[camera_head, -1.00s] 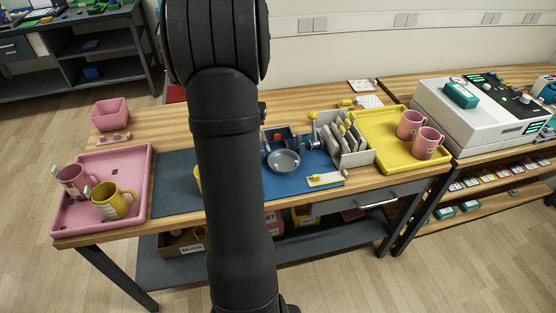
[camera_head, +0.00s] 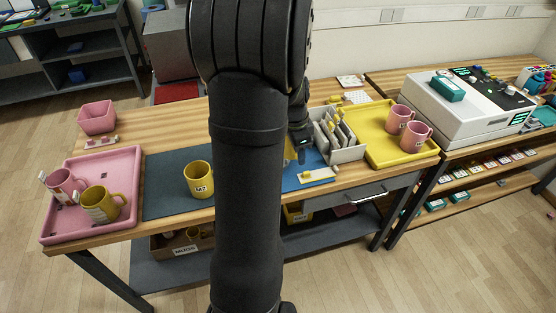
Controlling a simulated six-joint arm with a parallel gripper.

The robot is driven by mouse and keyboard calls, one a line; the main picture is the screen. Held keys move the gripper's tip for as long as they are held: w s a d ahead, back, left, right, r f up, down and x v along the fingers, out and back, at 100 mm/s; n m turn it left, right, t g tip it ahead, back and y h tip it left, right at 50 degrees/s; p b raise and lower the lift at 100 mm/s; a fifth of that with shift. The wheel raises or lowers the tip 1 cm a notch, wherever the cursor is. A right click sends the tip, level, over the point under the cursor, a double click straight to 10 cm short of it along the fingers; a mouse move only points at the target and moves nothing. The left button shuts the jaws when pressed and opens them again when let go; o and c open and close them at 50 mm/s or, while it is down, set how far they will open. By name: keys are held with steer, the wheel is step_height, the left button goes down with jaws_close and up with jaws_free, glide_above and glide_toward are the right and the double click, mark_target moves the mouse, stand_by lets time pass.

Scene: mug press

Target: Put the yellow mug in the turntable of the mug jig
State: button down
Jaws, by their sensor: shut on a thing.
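My gripper (camera_head: 301,145) shows in part at the right edge of my arm, over the blue jig base (camera_head: 316,178). It is shut on a yellow thing (camera_head: 289,153), of which only a sliver shows; it looks like a yellow mug. The turntable and most of the mug jig are hidden behind my arm, so I cannot tell whether the held thing touches the turntable. Another yellow mug (camera_head: 198,179), marked M2, stands upright on the dark mat. A third yellow mug (camera_head: 103,204) stands in the pink tray (camera_head: 118,165).
A pink mug (camera_head: 66,186) shares the pink tray. A grey rack of upright plates (camera_head: 345,151) stands right of the jig. Beyond it is a yellow tray (camera_head: 372,120) with two pink mugs (camera_head: 414,136). The dark mat (camera_head: 163,171) is clear around the M2 mug.

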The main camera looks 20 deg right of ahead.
steer(key=w+a+f, duration=0.2)
steer(key=w, duration=0.1)
steer(key=w+a+f, duration=0.2)
steer(key=shift+w, duration=0.2)
steer(key=shift+f, duration=2)
steer(key=c, duration=0.9)
jaws_free()
steer(key=shift+f, duration=0.15)
steer(key=shift+o, duration=0.2)
step_height(320, 180, up, 12)
steer(key=a, duration=0.1)
steer(key=shift+a, duration=0.25)
